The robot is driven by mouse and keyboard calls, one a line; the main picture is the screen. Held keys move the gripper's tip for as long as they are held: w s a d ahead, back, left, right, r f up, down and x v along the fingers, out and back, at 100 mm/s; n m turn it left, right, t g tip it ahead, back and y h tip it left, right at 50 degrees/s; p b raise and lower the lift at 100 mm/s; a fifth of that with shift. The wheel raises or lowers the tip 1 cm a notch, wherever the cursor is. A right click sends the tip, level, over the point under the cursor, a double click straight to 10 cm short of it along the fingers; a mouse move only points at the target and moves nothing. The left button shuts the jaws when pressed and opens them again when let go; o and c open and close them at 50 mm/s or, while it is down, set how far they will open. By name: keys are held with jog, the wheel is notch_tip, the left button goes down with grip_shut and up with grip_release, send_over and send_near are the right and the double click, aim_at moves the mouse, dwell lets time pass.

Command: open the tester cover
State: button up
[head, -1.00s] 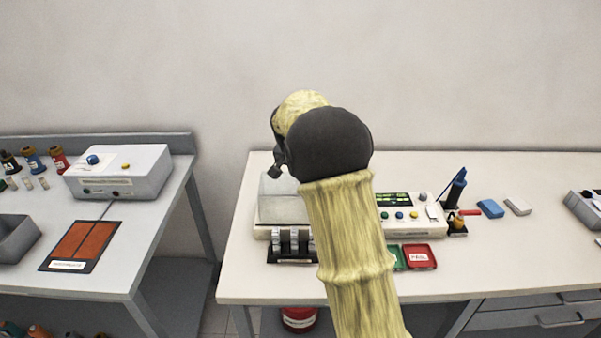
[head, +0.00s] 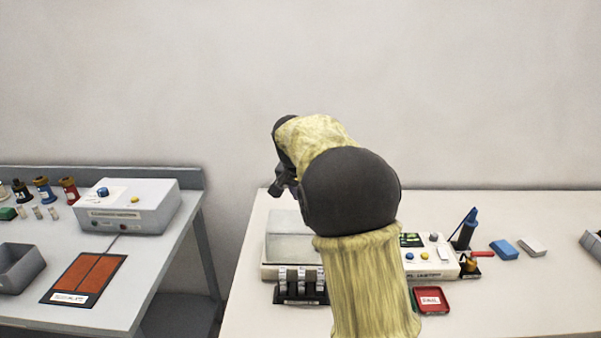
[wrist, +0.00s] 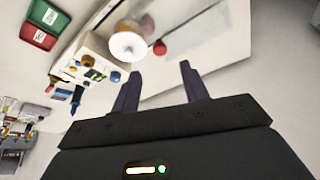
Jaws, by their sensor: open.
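The tester (head: 432,262) stands on the right table, largely hidden behind my arm. Its cover (head: 287,238) is a pale, see-through box over the tester's left part and looks closed. My gripper (head: 283,183) is above the cover's rear in the head view, partly hidden by my own wrist. In the wrist view, my gripper (wrist: 159,72) is open, with nothing between its two dark fingers. The cover (wrist: 200,45) spreads beyond the fingertips there. A white round knob (wrist: 127,43) and a red knob (wrist: 160,47) show ahead of the fingers. Contact with the cover is not visible.
A rack of small grey parts (head: 300,286) stands in front of the cover. A red tray (head: 431,299) lies in front of the tester. A blue-handled tool (head: 465,230) stands at its right end. Another bench with a grey box (head: 128,206) is at left.

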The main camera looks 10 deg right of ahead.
jog(key=v, duration=0.9)
jog(key=shift+r, duration=0.3)
jog(key=shift+s+a, duration=0.1)
jog(key=s+f+n+y+p, duration=0.1)
jog(key=s+f+n, duration=0.2)
jog(key=s+f, duration=0.7)
jog(key=s+d+f+n+g+y+p, duration=0.1)
jog(key=s+f+n, duration=0.3)
jog(key=s+f, duration=0.6)
jog(key=s+p, duration=0.1)
jog(key=s, duration=0.4)
jog(key=shift+s+y, duration=0.25)
jog(key=shift+y, duration=0.05)
